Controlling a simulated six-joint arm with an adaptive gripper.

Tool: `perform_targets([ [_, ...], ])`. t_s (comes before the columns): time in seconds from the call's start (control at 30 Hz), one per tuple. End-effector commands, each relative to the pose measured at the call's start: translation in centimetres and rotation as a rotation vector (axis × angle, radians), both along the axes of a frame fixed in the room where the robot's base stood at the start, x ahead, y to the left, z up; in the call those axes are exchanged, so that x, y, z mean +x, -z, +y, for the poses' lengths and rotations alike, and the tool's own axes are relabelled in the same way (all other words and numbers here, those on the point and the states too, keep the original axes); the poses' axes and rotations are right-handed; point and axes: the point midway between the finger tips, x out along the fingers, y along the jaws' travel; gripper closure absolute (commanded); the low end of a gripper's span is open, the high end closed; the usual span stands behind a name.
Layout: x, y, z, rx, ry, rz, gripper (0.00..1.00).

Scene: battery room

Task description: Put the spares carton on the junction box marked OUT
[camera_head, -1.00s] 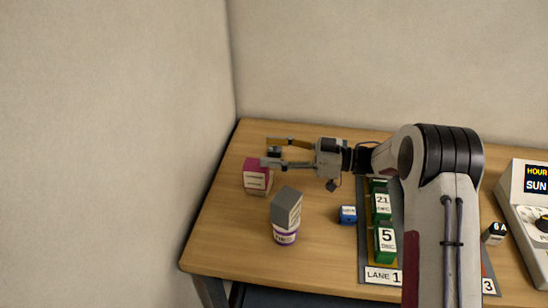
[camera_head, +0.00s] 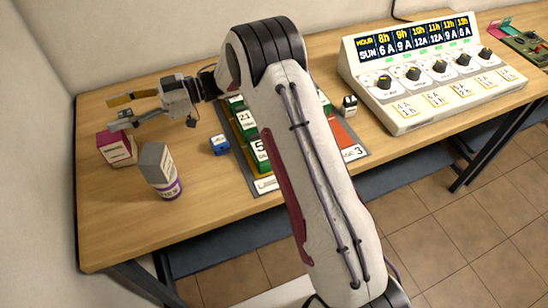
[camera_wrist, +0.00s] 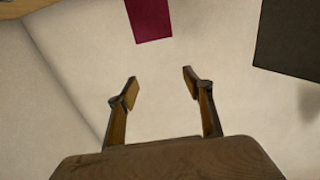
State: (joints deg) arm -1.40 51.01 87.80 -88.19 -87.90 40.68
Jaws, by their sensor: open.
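A magenta carton (camera_head: 117,148) with a pale printed front stands near the table's left end. A grey box (camera_head: 157,163) with a pale label sits tilted-looking on a white and purple tub (camera_head: 168,189). The small print is unreadable, so I cannot tell which is the spares carton. I can read no OUT mark on anything. My gripper (camera_head: 112,112) is open and empty, its fingers pointing left, near and behind the magenta carton's top. In the wrist view the open fingers (camera_wrist: 160,92) have nothing between them; the magenta carton (camera_wrist: 149,18) and grey box (camera_wrist: 287,38) lie beyond.
A small blue box (camera_head: 219,145) stands right of the tub. Green dated blocks (camera_head: 247,122) stand in lanes, partly hidden by my arm. A timer console (camera_head: 432,75) fills the right. Bare table lies around the tub; the wall is close at left.

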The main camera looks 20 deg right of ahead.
Motion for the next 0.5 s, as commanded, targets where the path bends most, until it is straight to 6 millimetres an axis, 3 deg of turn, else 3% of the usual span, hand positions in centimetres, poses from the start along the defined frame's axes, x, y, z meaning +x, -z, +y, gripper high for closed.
perform_targets([
  [0.27,3.0,-3.4,-0.7,-0.048,0.168,-0.076,0.49],
  [0.5,6.5,-7.9,-2.9,-0.120,0.404,-0.154,0.49],
])
